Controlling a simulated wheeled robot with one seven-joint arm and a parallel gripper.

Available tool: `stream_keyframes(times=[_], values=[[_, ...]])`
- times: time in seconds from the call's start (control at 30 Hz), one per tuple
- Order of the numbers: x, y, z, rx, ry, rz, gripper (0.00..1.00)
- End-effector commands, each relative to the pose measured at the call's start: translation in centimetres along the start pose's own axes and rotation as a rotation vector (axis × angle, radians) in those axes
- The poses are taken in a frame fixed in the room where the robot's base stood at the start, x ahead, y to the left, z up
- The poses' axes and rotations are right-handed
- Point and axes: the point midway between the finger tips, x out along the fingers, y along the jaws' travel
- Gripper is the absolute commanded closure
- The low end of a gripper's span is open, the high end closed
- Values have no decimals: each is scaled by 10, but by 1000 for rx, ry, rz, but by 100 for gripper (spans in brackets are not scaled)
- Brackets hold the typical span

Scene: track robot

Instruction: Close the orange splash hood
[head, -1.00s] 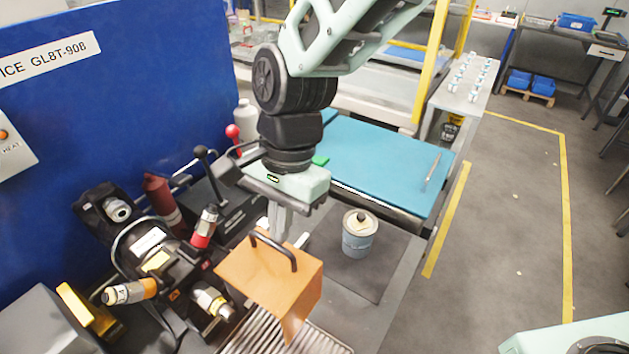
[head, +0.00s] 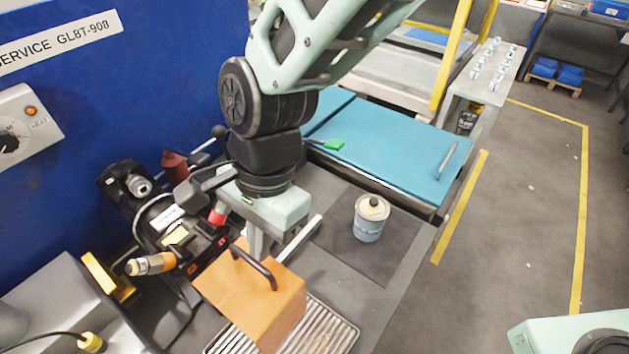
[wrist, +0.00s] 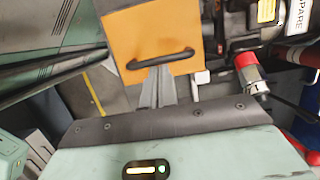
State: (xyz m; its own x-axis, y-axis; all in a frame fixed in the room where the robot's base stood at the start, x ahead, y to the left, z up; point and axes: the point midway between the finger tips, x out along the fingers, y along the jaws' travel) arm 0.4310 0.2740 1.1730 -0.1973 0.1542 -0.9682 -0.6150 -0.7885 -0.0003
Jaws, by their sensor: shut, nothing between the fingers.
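The orange splash hood (head: 256,300) is a box-like cover with a dark bar handle (head: 254,267) on its top. It sits at the lower middle of the head view, over the near part of the machine and beside a slatted metal grate. In the wrist view the hood (wrist: 150,33) and its handle (wrist: 160,59) show just beyond the fingertips. My gripper (wrist: 157,75) is shut and empty, its fingertips close to the handle; I cannot tell if they touch it. In the head view my gripper (head: 256,245) points down behind the handle, its tips partly hidden by the hood.
A blue and cream can (head: 370,218) stands on a dark mat right of the hood. Machine parts with an orange-capped cylinder (head: 152,264) crowd the left. The slatted grate (head: 335,327) lies at the hood's right. A teal bench top (head: 395,150) is behind.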

Motion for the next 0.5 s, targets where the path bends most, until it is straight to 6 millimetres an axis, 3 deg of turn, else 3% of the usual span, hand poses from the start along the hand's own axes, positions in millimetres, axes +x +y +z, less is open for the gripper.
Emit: stream_keyframes(times=[0.27, 0.5], values=[[-2, -8, -40, 6, 0, 0, 100], [-57, -10, -38, -1, 1, -8, 100]])
